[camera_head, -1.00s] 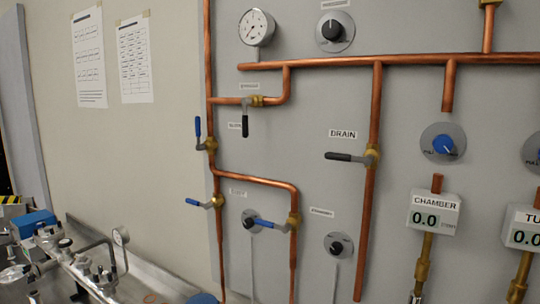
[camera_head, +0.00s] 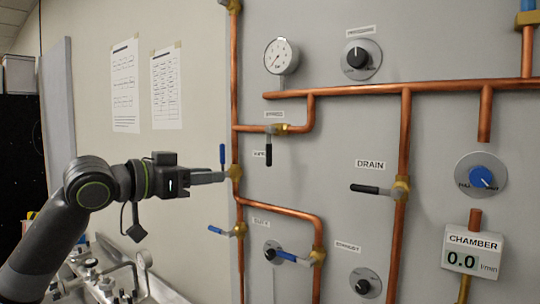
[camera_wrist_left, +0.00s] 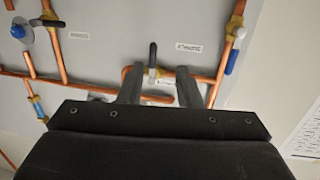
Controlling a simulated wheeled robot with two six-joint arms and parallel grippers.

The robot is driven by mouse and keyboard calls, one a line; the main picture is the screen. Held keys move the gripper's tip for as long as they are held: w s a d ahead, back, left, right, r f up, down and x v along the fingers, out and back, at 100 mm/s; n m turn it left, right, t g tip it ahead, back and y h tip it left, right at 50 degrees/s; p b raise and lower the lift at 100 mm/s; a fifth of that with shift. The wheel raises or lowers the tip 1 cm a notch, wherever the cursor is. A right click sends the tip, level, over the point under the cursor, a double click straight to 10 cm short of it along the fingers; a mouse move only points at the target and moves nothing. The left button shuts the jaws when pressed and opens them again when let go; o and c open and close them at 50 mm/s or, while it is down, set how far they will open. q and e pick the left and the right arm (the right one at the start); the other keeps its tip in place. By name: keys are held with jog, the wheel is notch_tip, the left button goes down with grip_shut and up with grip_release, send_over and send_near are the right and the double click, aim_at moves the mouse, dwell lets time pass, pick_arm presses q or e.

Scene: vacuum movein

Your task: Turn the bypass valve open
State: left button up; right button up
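The bypass valve (camera_head: 277,129) is a brass body on a short horizontal copper pipe, under a small label that seems to read BYPASS. Its black lever (camera_head: 268,152) hangs straight down, across the pipe. My left gripper (camera_head: 214,177) comes in from the left, lower than the lever and left of it, with its tips beside the left vertical pipe. In the left wrist view, which looks upside down, the black lever (camera_wrist_left: 152,54) shows beyond and between the two spread fingers (camera_wrist_left: 158,80). The gripper is open and empty, apart from the lever. My right gripper is out of view.
A blue-handled valve (camera_head: 222,155) on the left vertical pipe is close to my left fingertips. Another blue lever (camera_head: 217,230) sits below it. The drain valve's black lever (camera_head: 370,189) is to the right. A gauge (camera_head: 281,56) is above. Lab fittings (camera_head: 100,280) stand at lower left.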

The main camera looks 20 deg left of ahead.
pick_arm(q)
send_near(269, 140)
jog(key=shift+t+h, duration=0.3)
jog(key=p+x, duration=0.2)
jog(key=x, duration=0.1)
jog(key=f+p+x, duration=0.1)
jog(key=p+x, duration=0.5)
jog(key=x, duration=0.1)
jog(key=shift+w+f, duration=0.1)
jog(key=shift+f, duration=0.15)
jog(key=shift+a, duration=0.1)
jog(key=shift+c, duration=0.4)
grip_shut()
